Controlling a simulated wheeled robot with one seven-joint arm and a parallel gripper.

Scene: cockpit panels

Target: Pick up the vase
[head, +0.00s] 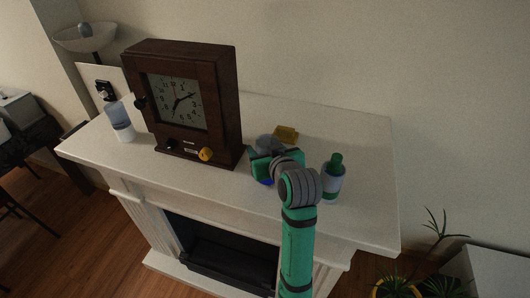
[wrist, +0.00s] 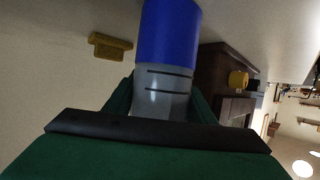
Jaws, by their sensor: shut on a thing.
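A cylindrical thing, blue at one end and translucent grey with two dark lines at the other, fills the middle of the wrist view; I take it to be the vase (wrist: 170,32). My gripper (wrist: 161,103) is shut on its grey part, with a green finger on each side. In the head view my gripper (head: 264,166) is over the mantel, right of the clock, and a small blue part of the vase (head: 266,182) shows below it. I cannot tell whether the vase touches the mantel top.
The brown clock (head: 183,100) stands left of my gripper on the white mantel (head: 350,150). A green-capped bottle (head: 334,180) stands close at the right of my arm. A yellow block (head: 286,134) lies behind. A blue-and-white bottle (head: 120,120) is at the far left.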

